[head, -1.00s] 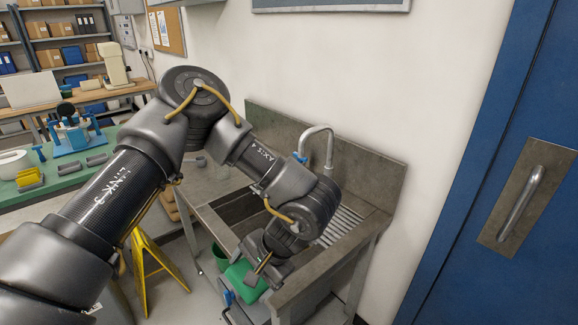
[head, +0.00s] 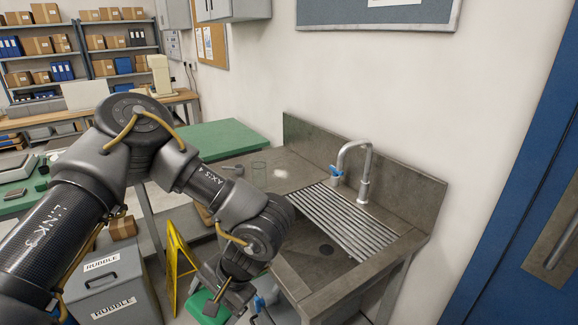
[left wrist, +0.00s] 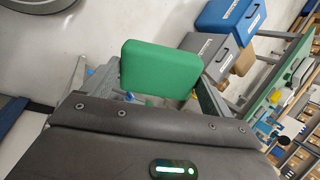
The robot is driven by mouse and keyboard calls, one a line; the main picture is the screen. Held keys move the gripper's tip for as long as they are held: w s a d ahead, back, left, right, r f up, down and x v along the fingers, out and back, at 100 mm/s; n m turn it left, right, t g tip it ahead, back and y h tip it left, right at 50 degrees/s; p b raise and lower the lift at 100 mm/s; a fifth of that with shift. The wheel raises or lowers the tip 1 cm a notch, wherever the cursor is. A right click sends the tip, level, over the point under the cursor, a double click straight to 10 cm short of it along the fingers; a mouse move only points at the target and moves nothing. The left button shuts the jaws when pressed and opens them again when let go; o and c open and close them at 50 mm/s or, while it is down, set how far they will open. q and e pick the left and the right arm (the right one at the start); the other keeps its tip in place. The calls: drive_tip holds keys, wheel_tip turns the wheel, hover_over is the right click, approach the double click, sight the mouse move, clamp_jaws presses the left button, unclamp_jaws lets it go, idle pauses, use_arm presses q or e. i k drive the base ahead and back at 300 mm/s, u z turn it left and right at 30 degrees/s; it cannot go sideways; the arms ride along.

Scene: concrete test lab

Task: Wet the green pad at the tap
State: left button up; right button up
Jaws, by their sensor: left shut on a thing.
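The green pad (head: 203,307) is at the bottom of the head view, outside the sink's front-left edge. My left gripper (head: 222,294) is shut on it. The left wrist view shows the pad (left wrist: 158,68) large, in front of the gripper body, hiding the fingertips. The silver tap (head: 364,165), with a blue lever, stands at the back of the metal sink (head: 420,190), up and right of the pad. The pad is well apart from it. No water stream shows. My right gripper is in neither current view.
A ribbed drainer (head: 345,222) and the basin (head: 325,252) lie below the tap. A yellow stand (head: 177,262) and grey rubble bin (head: 108,288) are on the floor at left. A blue door is at right.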

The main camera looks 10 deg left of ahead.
sight(335, 173)
drive_tip(key=u, duration=1.9)
drive_tip(key=i, duration=2.5)
drive_tip(key=z, duration=2.6)
